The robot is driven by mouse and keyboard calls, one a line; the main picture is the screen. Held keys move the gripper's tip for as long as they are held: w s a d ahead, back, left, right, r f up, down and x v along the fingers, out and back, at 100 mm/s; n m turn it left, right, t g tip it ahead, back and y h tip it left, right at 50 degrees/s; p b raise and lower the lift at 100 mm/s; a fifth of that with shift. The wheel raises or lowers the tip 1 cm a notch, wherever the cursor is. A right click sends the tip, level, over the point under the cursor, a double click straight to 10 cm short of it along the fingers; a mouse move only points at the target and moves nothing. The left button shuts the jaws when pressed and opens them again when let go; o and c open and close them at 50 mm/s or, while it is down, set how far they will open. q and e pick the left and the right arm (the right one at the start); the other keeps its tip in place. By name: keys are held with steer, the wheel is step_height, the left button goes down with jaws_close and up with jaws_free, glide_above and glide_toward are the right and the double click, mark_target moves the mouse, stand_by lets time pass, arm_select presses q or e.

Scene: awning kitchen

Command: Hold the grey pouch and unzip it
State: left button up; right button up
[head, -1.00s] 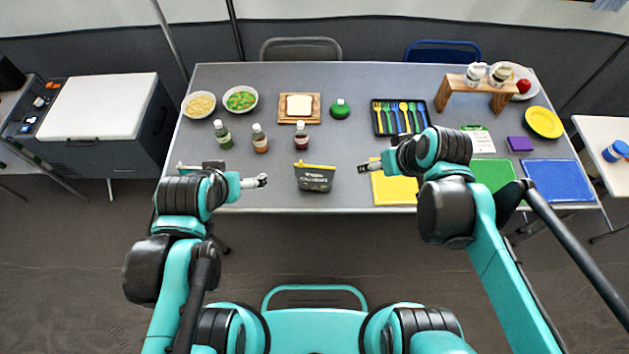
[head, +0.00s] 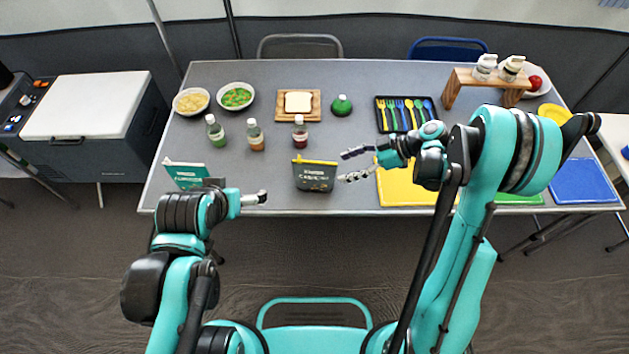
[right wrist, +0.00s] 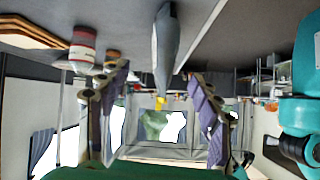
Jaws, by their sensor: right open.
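The grey pouch (head: 314,177) stands upright near the table's front edge, with a yellow strip along its top. My right gripper (head: 349,166) is just right of it, fingers open and pointing at its side. In the right wrist view the pouch (right wrist: 165,48) shows edge-on and upside down, lying between the directions of the two spread fingers, with a small yellow tab (right wrist: 160,103) at its zip edge. The pouch appears apart from the fingers. My left gripper (head: 262,197) is left of the pouch, apart from it; its finger gap is too small to tell.
Sauce bottles (head: 255,135) stand behind and left of the pouch. A teal card (head: 187,176) stands near my left arm. A yellow mat (head: 405,188) and a cutlery tray (head: 405,115) lie to the right. The table just in front of the pouch is narrow.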

mark_target(318, 182)
step_height(318, 182, down, 3)
steer(key=shift+d+f+n+y+b, duration=0.15)
steer(key=shift+n+y+b, duration=0.3)
steer(key=shift+n, duration=0.35)
steer(key=shift+f+n+g, duration=0.3)
steer(key=shift+f, duration=0.15)
steer(key=b+x, duration=0.2)
steer(key=x, duration=0.7)
steer(key=shift+r+b, duration=0.15)
steer(key=shift+b, duration=0.25)
steer(key=shift+a, duration=0.55)
